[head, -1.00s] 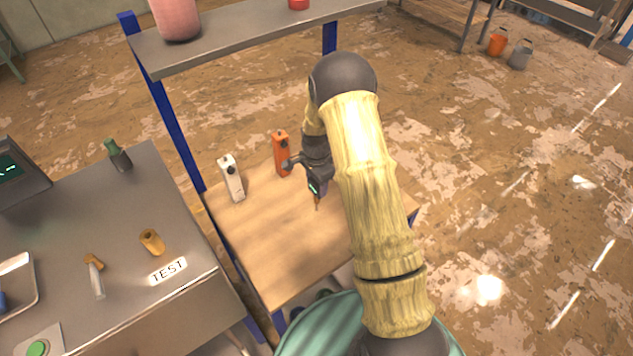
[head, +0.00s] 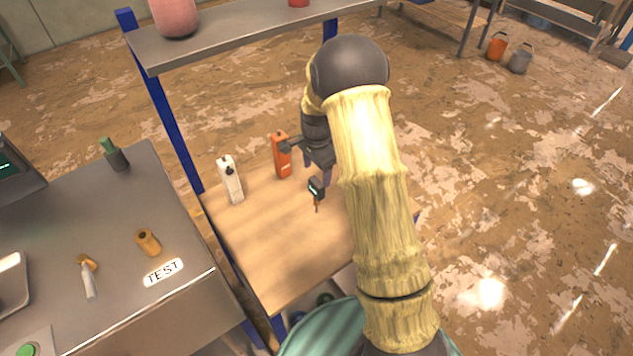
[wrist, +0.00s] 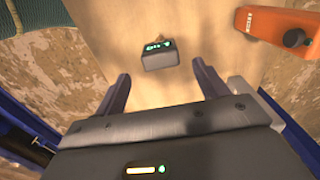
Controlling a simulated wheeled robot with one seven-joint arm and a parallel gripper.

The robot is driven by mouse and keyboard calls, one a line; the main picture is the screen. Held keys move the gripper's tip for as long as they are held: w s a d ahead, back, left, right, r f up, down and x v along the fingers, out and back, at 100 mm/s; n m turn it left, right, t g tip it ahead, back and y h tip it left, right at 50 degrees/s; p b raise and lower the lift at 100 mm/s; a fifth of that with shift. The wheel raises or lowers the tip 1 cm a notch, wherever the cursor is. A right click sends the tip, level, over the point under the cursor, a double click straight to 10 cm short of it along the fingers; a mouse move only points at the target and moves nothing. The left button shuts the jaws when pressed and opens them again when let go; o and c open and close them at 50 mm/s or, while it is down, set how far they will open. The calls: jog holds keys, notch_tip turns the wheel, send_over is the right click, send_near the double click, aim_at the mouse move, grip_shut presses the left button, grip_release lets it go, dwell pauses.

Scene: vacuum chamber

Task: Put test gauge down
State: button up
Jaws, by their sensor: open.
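The test gauge (head: 316,188) is a small dark block with a lit green display and a brass stem. It is on the wooden board of the shelf unit (head: 270,245), right of the orange device. In the wrist view the gauge (wrist: 158,55) lies just beyond my fingertips, between their lines, with bare board around it. My gripper (wrist: 161,72) is open and empty, its two fingers wide apart. In the head view my gripper (head: 318,170) is just above the gauge, partly hidden by my arm.
A white device (head: 231,180) and an orange device (head: 282,155) stand at the board's back left. A metal shelf (head: 240,38) on blue posts is above. The steel bench (head: 120,215) at left holds a TEST label (head: 163,272) and small parts. The board's front is clear.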

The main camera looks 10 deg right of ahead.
notch_tip(320, 180, up, 6)
jog(key=shift+s+f+b, duration=0.1)
jog(key=shift+b, duration=0.55)
jog(key=s+r+n+t, duration=0.1)
jog(key=s+r+n, duration=0.1)
jog(key=s+n, duration=0.4)
jog(key=s+r+n+t, duration=0.1)
jog(key=s+r+n, duration=0.2)
jog(key=s, duration=1.4)
jog(key=n, duration=0.4)
jog(key=shift+n+t, duration=0.3)
